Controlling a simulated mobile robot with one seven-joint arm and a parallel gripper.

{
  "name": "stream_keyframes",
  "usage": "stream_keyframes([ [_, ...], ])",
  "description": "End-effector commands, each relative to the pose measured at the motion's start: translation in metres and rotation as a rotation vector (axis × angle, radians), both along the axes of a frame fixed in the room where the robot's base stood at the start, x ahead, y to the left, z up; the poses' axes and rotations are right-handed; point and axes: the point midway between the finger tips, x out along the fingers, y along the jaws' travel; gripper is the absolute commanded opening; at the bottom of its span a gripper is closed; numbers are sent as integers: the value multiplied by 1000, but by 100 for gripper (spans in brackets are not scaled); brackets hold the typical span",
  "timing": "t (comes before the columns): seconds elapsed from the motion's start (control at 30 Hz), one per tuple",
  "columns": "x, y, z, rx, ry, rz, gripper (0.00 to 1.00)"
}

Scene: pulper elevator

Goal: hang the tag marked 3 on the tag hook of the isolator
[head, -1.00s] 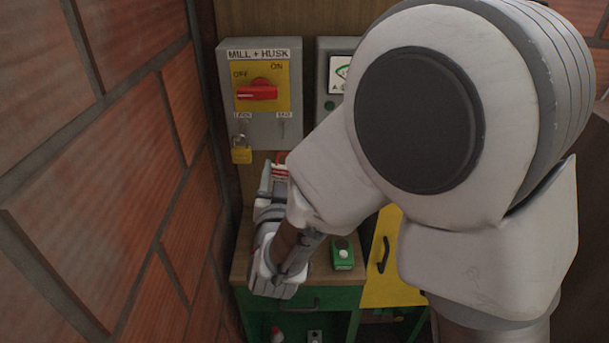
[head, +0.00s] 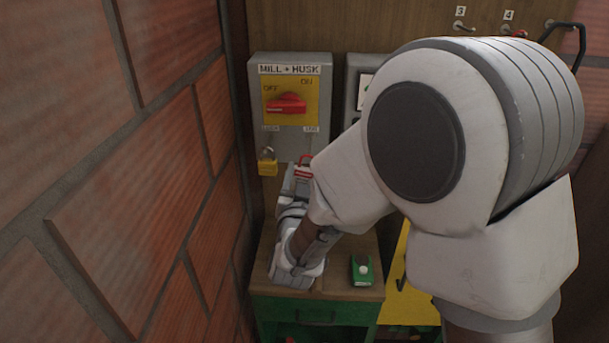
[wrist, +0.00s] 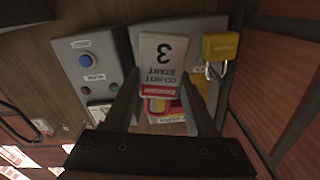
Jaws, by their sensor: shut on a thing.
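The isolator (head: 261,100) is the grey MILL + HUSK box with a red handle (head: 287,104) on a yellow plate. A yellow padlock (head: 267,160) hangs at its lower left; it also shows in the wrist view (wrist: 220,46). The right label under the plate marks the tag hook's place; the hook itself is too small to make out. My gripper (wrist: 160,85) is shut on the white tag marked 3 (wrist: 163,58), which has a red band. In the head view the tag (head: 304,172) with its red loop is at the isolator's lower right edge. Contact with the hook cannot be told.
A second grey box (wrist: 88,62) with a blue button stands beside the isolator. A brick wall (head: 150,150) is close on the left. Below is a wooden-topped green cabinet (head: 340,291) bearing a green device (head: 361,270). Numbered hooks (head: 460,25) are on the board at upper right.

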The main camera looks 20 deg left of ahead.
Motion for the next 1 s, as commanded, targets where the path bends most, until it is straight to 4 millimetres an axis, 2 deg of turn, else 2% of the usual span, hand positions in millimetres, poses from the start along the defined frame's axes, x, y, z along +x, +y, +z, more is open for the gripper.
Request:
stream_keyframes([
  [0.6, 37, 8, -2, 1, 1, -2, 4],
  [1.0, 50, 12, -14, 1, -1, 0, 4],
])
